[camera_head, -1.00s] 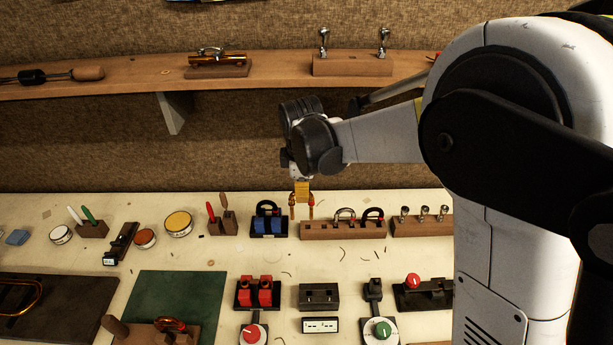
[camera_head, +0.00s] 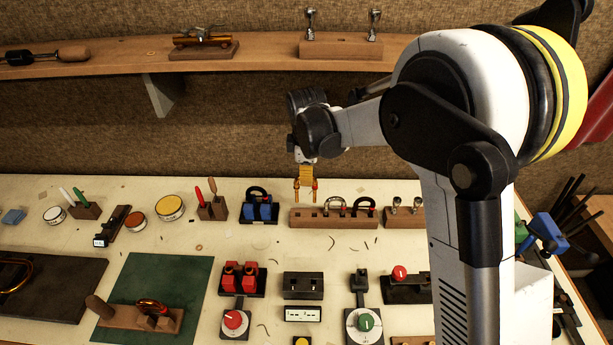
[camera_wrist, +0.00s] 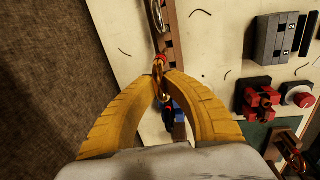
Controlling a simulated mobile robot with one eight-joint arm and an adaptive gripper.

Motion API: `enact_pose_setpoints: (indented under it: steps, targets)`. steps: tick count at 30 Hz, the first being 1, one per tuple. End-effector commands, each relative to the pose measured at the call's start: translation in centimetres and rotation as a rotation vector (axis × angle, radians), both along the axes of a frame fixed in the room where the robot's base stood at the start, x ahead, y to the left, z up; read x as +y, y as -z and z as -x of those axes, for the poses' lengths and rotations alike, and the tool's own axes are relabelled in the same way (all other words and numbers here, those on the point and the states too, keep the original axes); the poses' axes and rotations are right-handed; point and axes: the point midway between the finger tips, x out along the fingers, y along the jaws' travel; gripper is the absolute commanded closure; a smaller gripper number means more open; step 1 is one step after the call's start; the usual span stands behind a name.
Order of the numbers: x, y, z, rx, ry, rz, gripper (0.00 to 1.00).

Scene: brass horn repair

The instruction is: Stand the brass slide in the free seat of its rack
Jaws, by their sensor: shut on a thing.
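My gripper (camera_head: 306,178) is shut on the brass slide (camera_head: 315,196), whose two thin legs with red bands point down. The slide hangs upright at the left end of the brown wooden rack (camera_head: 335,222). Its lower ends are close to the rack's top; I cannot tell whether they touch or enter it. The rack also holds a silver slide (camera_head: 335,202) and a dark slide (camera_head: 364,203) farther right. In the wrist view the brass slide (camera_wrist: 159,68) is between the yellow fingertips, with the rack (camera_wrist: 171,40) beyond; the seat under it is hidden.
A blue-and-black block holder (camera_head: 260,212) stands close left of the rack. Another rack (camera_head: 402,218) stands to its right. The shelf (camera_head: 120,76) runs above and behind. A brown block with a brass piece (camera_head: 152,318) lies on the green mat (camera_head: 185,270). Bench in front of the rack is mostly clear.

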Motion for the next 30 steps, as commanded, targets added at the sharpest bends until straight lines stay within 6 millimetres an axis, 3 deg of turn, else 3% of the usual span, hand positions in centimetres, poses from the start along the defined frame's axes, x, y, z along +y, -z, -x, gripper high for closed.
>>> enact_pose_setpoints:
  steps: [13,30]
  targets:
    - [0.0,4.5,0.0,0.0,0.0,0.0,1.0]
    - [0.0,4.9,0.0,0.0,0.0,0.0,1.0]
